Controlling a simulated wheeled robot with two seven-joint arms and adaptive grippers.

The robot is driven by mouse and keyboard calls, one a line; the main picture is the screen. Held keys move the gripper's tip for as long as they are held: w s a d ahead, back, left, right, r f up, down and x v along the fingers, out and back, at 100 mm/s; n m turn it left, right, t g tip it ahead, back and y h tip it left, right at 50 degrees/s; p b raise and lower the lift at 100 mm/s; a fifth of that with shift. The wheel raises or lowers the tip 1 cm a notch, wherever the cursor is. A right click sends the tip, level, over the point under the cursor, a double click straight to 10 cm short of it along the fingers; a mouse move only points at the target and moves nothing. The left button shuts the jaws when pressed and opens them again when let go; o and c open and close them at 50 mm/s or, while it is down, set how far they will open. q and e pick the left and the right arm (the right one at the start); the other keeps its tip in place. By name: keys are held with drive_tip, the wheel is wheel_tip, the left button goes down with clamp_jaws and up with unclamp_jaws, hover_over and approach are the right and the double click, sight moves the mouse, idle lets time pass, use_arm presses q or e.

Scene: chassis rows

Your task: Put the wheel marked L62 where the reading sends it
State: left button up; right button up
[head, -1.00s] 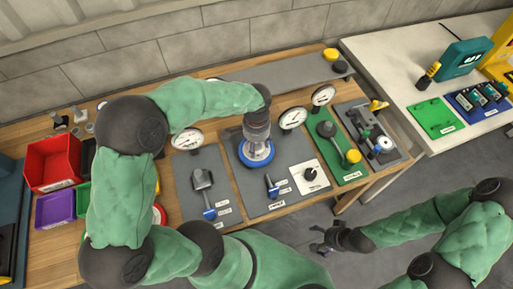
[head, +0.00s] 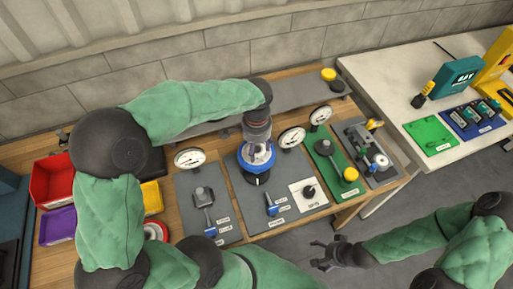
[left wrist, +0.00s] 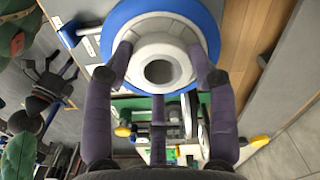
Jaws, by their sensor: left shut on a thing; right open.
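A wheel with a blue rim and pale hub (head: 256,156) is in my left gripper (head: 257,142), over the back part of a grey board (head: 243,187). In the left wrist view, the fingers of my left gripper (left wrist: 162,62) are shut on the hub of the wheel (left wrist: 160,46), and its centre hole shows. No L62 mark is readable. A black knob-like part (head: 258,180) shows just below the rim; I cannot tell whether they touch. A round gauge (head: 291,137) stands behind the board, its reading too small to tell. My right gripper (head: 322,256) is open and empty over the floor.
Other boards stand left (head: 187,210) and right (head: 325,148), with gauges (head: 189,158) and (head: 320,115). Red (head: 52,180), purple (head: 57,224) and yellow (head: 152,197) bins are at left. A white table (head: 400,85) at right bears green and blue boards.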

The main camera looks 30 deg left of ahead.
drive_tip(key=shift+r+p, duration=2)
